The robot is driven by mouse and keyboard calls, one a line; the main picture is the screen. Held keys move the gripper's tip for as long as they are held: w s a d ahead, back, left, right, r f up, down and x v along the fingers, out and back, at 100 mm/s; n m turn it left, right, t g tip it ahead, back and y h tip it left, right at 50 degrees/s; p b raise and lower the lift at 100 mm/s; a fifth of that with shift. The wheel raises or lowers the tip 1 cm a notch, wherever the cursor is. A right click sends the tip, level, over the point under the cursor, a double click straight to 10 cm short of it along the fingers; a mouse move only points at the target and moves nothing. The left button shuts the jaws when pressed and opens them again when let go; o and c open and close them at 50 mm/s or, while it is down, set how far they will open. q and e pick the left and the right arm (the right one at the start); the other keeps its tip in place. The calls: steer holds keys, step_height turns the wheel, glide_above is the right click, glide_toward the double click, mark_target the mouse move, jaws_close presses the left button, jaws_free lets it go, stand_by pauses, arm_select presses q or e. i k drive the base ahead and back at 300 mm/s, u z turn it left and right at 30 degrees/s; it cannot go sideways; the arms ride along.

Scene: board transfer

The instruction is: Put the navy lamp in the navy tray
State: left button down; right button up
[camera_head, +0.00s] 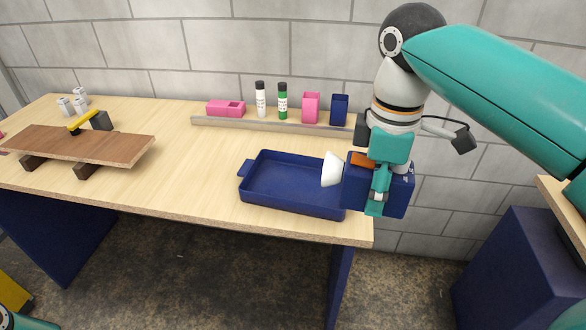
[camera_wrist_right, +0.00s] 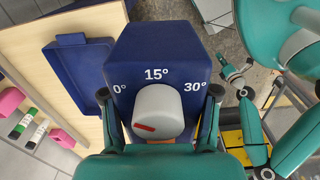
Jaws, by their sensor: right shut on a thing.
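The navy lamp (camera_head: 399,194) is a navy block with a white cone (camera_head: 331,170) facing left and an orange part beside it. My right gripper (camera_head: 378,198) is shut on it and holds it at the tray's right side, seemingly above tray height. In the right wrist view the lamp's face (camera_wrist_right: 155,52) reads 0°, 15° and 30°, with a white knob with a red mark. The navy tray (camera_head: 292,205) lies on the table's right part and looks empty; the lamp hides its right end. A small part in the right wrist view may be my left gripper (camera_wrist_right: 240,80); its fingers are unclear.
Along the back, behind a low rail (camera_head: 270,126), stand a pink block (camera_head: 226,108), a white bottle (camera_head: 261,100), a green bottle (camera_head: 283,101), a pink holder (camera_head: 311,107) and a navy holder (camera_head: 339,109). A brown board (camera_head: 85,145) rests on blocks at left. The table middle is clear.

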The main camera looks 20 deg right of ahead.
mark_target(303, 188)
steer(key=i, duration=0.85)
steer(key=u, duration=0.05)
